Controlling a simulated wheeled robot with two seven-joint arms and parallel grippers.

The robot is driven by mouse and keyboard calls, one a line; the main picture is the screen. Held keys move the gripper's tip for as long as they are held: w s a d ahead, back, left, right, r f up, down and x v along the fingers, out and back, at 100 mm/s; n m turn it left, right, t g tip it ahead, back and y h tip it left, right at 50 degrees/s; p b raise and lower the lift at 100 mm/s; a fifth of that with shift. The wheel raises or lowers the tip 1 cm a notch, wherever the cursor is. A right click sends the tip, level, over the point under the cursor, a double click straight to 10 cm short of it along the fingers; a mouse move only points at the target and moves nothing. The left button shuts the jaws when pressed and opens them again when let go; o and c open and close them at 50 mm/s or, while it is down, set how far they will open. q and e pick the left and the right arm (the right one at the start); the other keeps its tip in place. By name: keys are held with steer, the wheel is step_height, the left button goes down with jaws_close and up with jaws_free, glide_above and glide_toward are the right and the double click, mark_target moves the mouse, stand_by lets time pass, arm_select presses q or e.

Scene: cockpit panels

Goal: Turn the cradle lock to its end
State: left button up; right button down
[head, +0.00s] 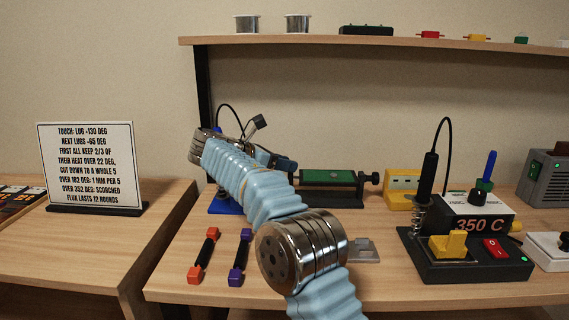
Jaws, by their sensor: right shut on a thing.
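The cradle (328,176) stands at the back middle of the bench and holds a flat green board (328,177). A dark knob (376,178) sits on its right end post. My right arm rises from the bottom middle, bends at the upper left and comes back to the right. My right gripper (288,166) is at the left end of the cradle, shut on what seems to be the cradle lock. The lock and the fingertips are mostly hidden by the hand and arm, so the lock's angle cannot be told. My left gripper is not in view.
A soldering station (477,213) reading 350 C and an upright iron (427,178) stand right. A yellow block (402,187) is beside the cradle. Orange-ended (204,254) and purple-ended (240,254) tools lie front left. A sign (92,167) stands far left; a shelf (380,43) runs above.

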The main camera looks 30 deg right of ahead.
steer(key=shift+w+d+r+m+g, duration=0.1)
steer(key=shift+m+g, duration=0.4)
steer(key=shift+g, duration=0.05)
steer(key=shift+w+d+r+m+g, duration=0.1)
steer(key=shift+m+g, duration=0.4)
steer(key=shift+g, duration=0.05)
steer(key=shift+a+f, duration=0.15)
steer(key=shift+f, duration=0.05)
steer(key=c, duration=0.9)
jaws_free()
steer(key=shift+o, duration=0.2)
steer(key=shift+a, duration=0.1)
